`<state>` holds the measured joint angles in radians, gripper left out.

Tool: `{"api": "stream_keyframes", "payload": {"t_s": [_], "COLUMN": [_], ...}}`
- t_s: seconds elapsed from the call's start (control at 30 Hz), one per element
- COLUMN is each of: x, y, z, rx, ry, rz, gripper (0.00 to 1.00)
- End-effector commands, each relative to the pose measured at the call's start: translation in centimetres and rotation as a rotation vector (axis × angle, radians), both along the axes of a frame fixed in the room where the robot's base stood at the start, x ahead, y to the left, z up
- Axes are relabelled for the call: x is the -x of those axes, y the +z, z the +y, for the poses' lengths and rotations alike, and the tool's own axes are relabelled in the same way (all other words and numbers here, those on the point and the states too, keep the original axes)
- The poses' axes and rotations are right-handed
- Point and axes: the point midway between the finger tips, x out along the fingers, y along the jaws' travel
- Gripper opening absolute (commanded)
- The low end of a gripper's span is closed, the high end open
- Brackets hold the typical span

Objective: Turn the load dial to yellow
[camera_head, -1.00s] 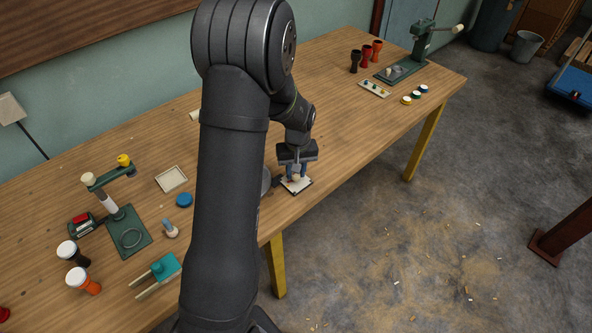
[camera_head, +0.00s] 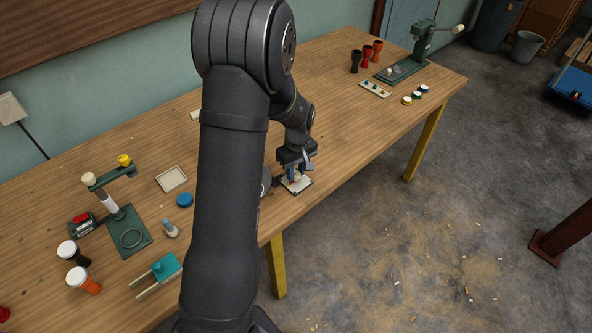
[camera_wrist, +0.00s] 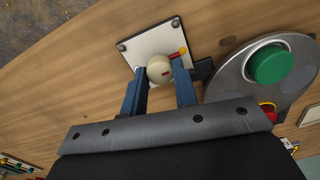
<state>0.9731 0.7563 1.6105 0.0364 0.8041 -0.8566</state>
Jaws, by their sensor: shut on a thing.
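The load dial is a cream round knob (camera_wrist: 159,68) on a square white plate (camera_wrist: 150,42) with dark corner screws, in the wrist view. The knob has a small red mark on its top. A red strip with a yellow spot (camera_wrist: 183,50) lies on the plate just beyond the knob, towards the right. Whether the red mark lines up with the yellow spot is hard to tell. My gripper (camera_wrist: 162,76) is shut on the knob, a blue finger on each side. In the head view the plate (camera_head: 301,187) sits near the table's front edge under my gripper (camera_head: 294,176).
A grey round plate with a green button (camera_wrist: 271,65) stands close to the dial's right in the wrist view. A blue disc (camera_head: 184,200) and a shallow tray (camera_head: 171,179) lie to the left.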

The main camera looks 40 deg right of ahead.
Motion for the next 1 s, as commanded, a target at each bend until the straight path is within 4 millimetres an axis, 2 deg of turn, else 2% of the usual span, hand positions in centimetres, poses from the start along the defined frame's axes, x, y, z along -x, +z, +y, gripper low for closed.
{"api": "stream_keyframes", "payload": {"t_s": [0.17,0.2,0.27,0.3,0.57,0.67,0.87,1.0], "x": [0.0,0.0,0.0,0.0,0.0,0.0,0.0,0.0], "y": [0.1,0.1,0.0,0.0,0.1,0.7,4.1,7.7], "z": [0.0,0.0,0.0,0.0,0.0,-0.1,-0.3,-0.4], "rx": [0.001,0.001,0.001,0.001,0.001,0.002,0.006,0.006], "ry": [0.000,0.000,0.000,0.000,-0.001,-0.001,-0.001,-0.001], "rz": [-0.001,-0.001,-0.001,-0.001,-0.001,-0.002,-0.003,-0.004], "gripper": [0.04,0.35,0.46,0.49,0.49,0.49,0.49,0.49]}}
